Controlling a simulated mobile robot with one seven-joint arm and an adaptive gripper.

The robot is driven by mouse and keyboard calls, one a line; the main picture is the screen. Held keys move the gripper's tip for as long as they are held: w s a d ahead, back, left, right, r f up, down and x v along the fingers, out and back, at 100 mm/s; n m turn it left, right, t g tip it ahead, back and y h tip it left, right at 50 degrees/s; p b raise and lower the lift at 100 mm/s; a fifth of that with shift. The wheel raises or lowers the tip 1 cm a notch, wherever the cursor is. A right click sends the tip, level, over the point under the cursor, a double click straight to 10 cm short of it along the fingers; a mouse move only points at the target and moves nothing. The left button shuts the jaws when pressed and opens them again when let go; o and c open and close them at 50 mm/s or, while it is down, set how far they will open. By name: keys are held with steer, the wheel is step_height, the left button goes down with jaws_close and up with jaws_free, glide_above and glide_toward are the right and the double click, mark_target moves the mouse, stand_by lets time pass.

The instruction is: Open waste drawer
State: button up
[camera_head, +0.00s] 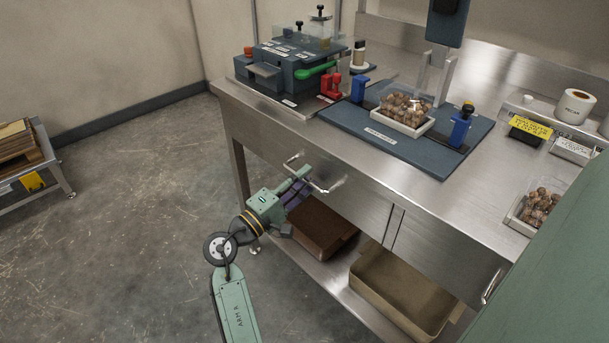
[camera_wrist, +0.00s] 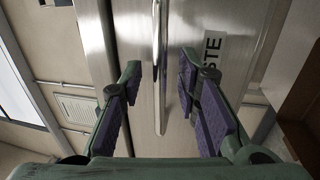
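The waste drawer (camera_head: 360,199) is in the front of the steel bench and looks shut. In the wrist view its steel front carries a white label (camera_wrist: 211,62), partly hidden, reading "STE". Its bar handle (camera_head: 329,189) also runs down the middle of the wrist view (camera_wrist: 160,60). My gripper (camera_head: 305,188) is at the handle, with its purple-padded fingers apart. In the wrist view the gripper (camera_wrist: 160,85) has one finger on each side of the bar, with visible gaps. I cannot tell how deep the bar sits between the fingers.
A second drawer with a handle (camera_head: 492,286) is at the right. A brown bin (camera_head: 322,228) and a tan bin (camera_head: 400,292) stand on the lower shelf. A tray of nuts (camera_head: 404,126) sits on the blue bench mat.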

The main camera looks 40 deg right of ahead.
steer(key=shift+d, duration=0.3)
steer(key=shift+c, duration=0.5)
jaws_close()
